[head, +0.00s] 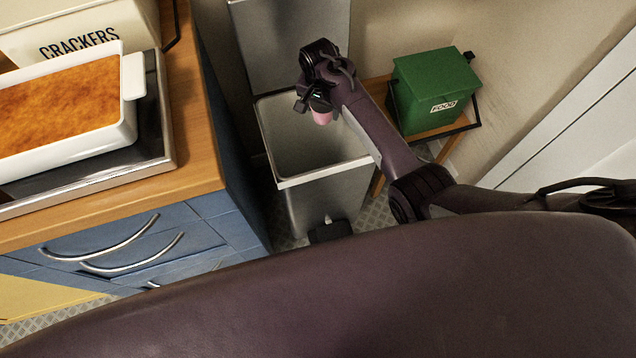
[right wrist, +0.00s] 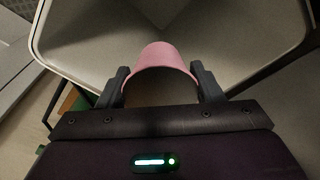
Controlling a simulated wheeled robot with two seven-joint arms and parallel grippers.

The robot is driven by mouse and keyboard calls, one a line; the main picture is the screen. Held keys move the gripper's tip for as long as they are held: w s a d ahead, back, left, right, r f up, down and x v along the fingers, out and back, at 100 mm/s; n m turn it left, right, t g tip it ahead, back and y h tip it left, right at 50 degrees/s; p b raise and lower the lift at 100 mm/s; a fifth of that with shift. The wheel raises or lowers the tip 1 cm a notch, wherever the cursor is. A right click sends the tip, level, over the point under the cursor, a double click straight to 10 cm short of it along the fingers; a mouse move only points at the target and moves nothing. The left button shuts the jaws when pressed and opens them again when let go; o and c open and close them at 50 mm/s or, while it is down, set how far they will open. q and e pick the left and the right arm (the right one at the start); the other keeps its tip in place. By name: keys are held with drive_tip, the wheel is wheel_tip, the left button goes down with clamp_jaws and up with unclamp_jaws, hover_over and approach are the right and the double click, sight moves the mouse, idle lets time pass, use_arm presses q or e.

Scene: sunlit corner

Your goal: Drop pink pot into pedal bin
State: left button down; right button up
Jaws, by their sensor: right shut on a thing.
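The pink pot (right wrist: 160,57) is held between the two fingers of my right gripper (right wrist: 160,85). In the head view only a small part of the pink pot (head: 322,117) shows below my right gripper (head: 316,106). The pedal bin (head: 322,177) is a grey metal box with its lid (head: 285,50) raised. My right gripper and the pot are over the bin's open mouth. The bin's pale rim (right wrist: 75,75) surrounds the pot in the right wrist view. My left gripper is not in view.
A wooden counter (head: 192,150) with blue drawers stands left of the bin, bearing a white baking dish (head: 128,128) on a metal tray and a crackers tin (head: 110,22). A green food box (head: 425,85) sits on a low wooden stand to the right.

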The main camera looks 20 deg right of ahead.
drive_tip(key=o, duration=1)
drive_tip(key=shift+o, duration=0.2)
drive_tip(key=r, duration=0.8)
drive_tip(key=shift+s+a+p, duration=0.3)
drive_tip(key=shift+s+p, duration=0.05)
drive_tip(key=shift+p, duration=0.05)
drive_tip(key=shift+f, duration=0.1)
